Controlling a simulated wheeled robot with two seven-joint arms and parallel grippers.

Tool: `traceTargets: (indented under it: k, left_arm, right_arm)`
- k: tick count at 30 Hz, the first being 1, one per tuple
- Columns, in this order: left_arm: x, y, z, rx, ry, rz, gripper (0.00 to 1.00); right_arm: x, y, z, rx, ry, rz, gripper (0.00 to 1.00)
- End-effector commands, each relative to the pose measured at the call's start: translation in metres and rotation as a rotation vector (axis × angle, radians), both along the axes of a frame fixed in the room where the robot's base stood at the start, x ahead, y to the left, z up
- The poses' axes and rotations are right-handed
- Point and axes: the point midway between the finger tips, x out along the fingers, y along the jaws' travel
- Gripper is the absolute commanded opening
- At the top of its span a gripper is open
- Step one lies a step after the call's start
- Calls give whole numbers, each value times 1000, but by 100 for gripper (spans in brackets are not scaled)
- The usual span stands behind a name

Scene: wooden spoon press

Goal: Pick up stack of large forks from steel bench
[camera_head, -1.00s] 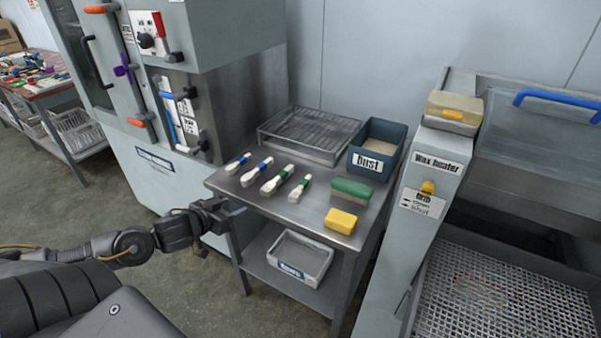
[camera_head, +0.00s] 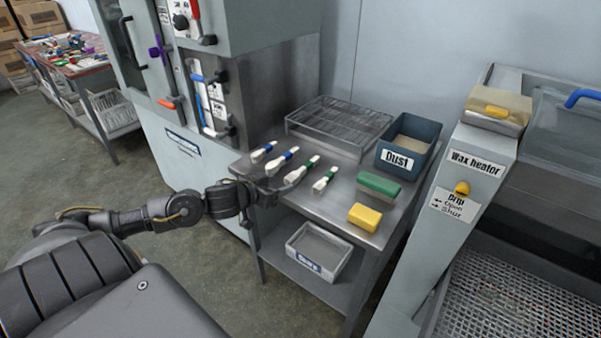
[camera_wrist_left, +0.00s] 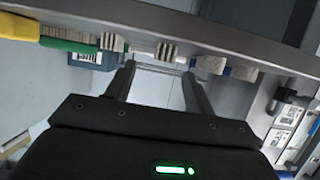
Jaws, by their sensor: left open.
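Several small stacks of wooden cutlery with white ends and coloured bands lie side by side on the steel bench (camera_head: 330,212). Two have blue bands, the far-left stack (camera_head: 263,151) and its neighbour (camera_head: 283,159). Two have green bands, a middle stack (camera_head: 301,169) and the right one (camera_head: 325,178). I cannot tell which holds the large forks. My left gripper (camera_head: 276,190) is open and empty at the bench's front left edge, close to the stacks. In the left wrist view its fingers (camera_wrist_left: 158,76) point at the bench edge, with one stack (camera_wrist_left: 166,51) beyond them.
A wire-topped tray (camera_head: 338,125) and a blue Dust bin (camera_head: 408,145) stand at the bench's back. A green-topped brush (camera_head: 379,185) and a yellow block (camera_head: 364,217) lie to the right. A grey tray (camera_head: 318,250) sits on the lower shelf.

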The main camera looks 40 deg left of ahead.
Motion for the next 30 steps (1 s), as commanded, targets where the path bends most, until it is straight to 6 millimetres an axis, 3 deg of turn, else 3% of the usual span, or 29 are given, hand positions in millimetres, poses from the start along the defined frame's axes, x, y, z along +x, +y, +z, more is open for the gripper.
traceTargets:
  k: [5,16,26,30]
  left_arm:
    - [3,1,-1,-1,-1,1,54]
    - [43,7,-17,0,-3,4,54]
    - [48,6,-20,-1,-1,1,54]
    - [48,6,-20,0,-1,2,37]
  right_arm:
    - [2,-2,0,-3,-3,1,36]
    - [3,-3,-2,-4,-2,1,36]
    - [3,-4,-2,-5,-1,1,36]
    - [3,-4,-2,-5,-1,1,36]
